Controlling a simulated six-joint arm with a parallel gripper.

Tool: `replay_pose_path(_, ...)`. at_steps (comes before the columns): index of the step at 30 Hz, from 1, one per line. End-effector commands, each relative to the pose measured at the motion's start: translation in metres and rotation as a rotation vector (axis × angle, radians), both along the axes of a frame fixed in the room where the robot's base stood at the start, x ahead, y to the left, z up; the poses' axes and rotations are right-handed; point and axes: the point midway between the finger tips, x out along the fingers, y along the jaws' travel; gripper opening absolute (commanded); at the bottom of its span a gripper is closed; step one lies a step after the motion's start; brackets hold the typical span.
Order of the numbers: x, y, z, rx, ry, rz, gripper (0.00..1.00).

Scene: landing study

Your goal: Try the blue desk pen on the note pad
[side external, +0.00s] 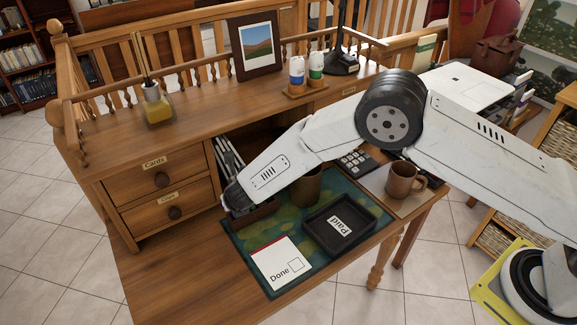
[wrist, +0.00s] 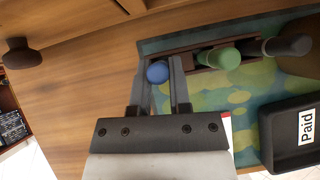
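The blue desk pen shows in the wrist view as a round blue end (wrist: 157,72), seen from above, between the two fingers of my gripper (wrist: 160,70). The fingers are apart, with a visible gap on the right of the blue end; I cannot tell whether the left finger touches it. In the side view my gripper (side external: 238,203) is low at the dark wooden pen holder (side external: 262,212), and the arm hides the pens. The white note pad (side external: 280,263), with a red top edge and "Done" beside a box, lies on the mat.
A green pen (wrist: 224,58) and a dark pen (wrist: 288,46) stand right of the blue one. A black "Paid" tray (side external: 362,238), a brown cup (side external: 307,190) and a mug (side external: 404,182) are nearby. Drawers (side external: 152,178) rise at left. The front-left desktop is clear.

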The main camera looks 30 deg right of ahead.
Motion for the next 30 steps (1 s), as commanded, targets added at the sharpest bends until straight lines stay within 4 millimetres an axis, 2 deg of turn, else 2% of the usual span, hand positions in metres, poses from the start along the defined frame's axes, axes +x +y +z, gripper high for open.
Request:
replay_pose_path(11, 0.000, 0.000, 0.006, 0.000, -0.001, -0.001, 0.00)
replay_pose_path(30, 0.000, 0.000, 0.042, 0.000, -0.001, -0.001, 0.00)
